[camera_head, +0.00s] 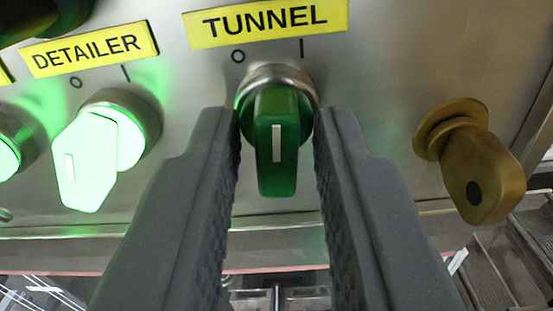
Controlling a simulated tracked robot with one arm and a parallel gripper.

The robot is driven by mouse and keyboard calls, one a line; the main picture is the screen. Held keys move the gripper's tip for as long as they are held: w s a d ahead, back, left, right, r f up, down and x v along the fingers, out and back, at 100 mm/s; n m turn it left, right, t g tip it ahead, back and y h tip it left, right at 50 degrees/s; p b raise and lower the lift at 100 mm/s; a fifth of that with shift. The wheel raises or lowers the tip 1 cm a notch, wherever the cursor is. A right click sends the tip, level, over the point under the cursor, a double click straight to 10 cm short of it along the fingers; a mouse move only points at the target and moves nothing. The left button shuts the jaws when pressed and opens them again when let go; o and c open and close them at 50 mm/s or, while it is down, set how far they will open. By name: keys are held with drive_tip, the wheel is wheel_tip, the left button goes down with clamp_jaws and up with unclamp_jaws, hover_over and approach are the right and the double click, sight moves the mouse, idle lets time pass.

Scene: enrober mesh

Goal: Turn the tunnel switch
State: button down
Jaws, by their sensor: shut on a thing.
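The tunnel switch (277,155) is a dark green, unlit knob in a metal ring on the steel panel. Its handle stands about upright in the picture, with a white bar down its middle. The yellow TUNNEL label (265,22) is above it, with a 0 mark at upper left and an I mark at upper right. My gripper (279,120) has one dark grey finger on each side of the handle and is shut on it. The fingertips reach the ring's edges; the exact contact on the handle is hard to see.
The DETAILER switch (90,150) to the left glows bright green, its handle tilted to lower left. Another lit green switch (10,155) shows at the left edge. A brass-coloured knob (475,170) projects close on the right. The panel's lower edge runs below the switches.

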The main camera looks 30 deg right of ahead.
drive_tip(key=shift+a+r+m+p, duration=0.15)
drive_tip(key=shift+m+p, duration=0.3)
drive_tip(key=shift+m, duration=1.75)
drive_tip(key=c, duration=1.5)
unclamp_jaws()
drive_tip(key=shift+w, duration=0.15)
drive_tip(key=b+v, duration=0.2)
drive_tip(key=v, duration=1.1)
drive_tip(key=shift+s+a+b, duration=0.15)
drive_tip(key=shift+s+b, duration=0.2)
